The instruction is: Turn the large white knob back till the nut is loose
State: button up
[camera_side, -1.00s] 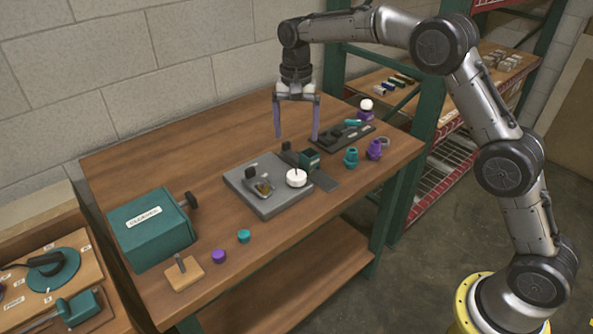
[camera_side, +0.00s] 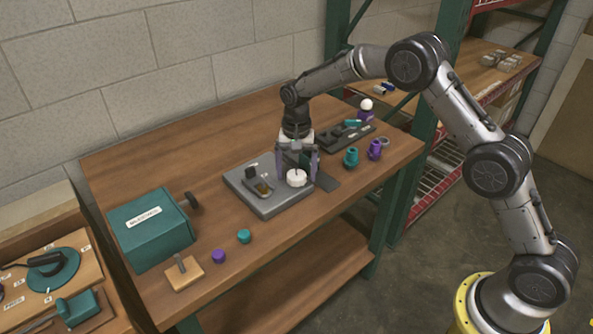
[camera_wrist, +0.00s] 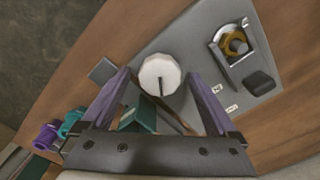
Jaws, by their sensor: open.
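The large white knob (camera_side: 297,178) sits on the right part of the grey base plate (camera_side: 262,205). It also shows in the wrist view (camera_wrist: 160,72), with a thin dark rod at its middle. My gripper (camera_side: 296,178) is low over the plate, fingers pointing down. In the wrist view my gripper (camera_wrist: 165,85) is open, with one purple-grey finger on each side of the knob's near edge. I cannot tell whether a finger touches it. A brass-coloured nut (camera_wrist: 235,45) sits in a grey holder on the plate. It is small and dark in the side view.
A teal box (camera_side: 152,228) stands at the left of the wooden table. A teal block (camera_wrist: 138,118) is partly hidden close by my fingers. Teal and purple parts (camera_side: 351,157) and a dark tray (camera_side: 342,136) lie to the right.

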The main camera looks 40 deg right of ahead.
jog(key=shift+c, duration=0.3)
jog(key=c, duration=1.3)
jog(key=n, duration=0.5)
jog(key=shift+r+n, duration=0.1)
jog(key=shift+n, duration=0.2)
jog(key=n, duration=1)
jog(key=shift+w+n, duration=0.1)
jog(key=shift+n, duration=0.3)
jog(key=n, duration=0.5)
jog(key=shift+n, duration=0.3)
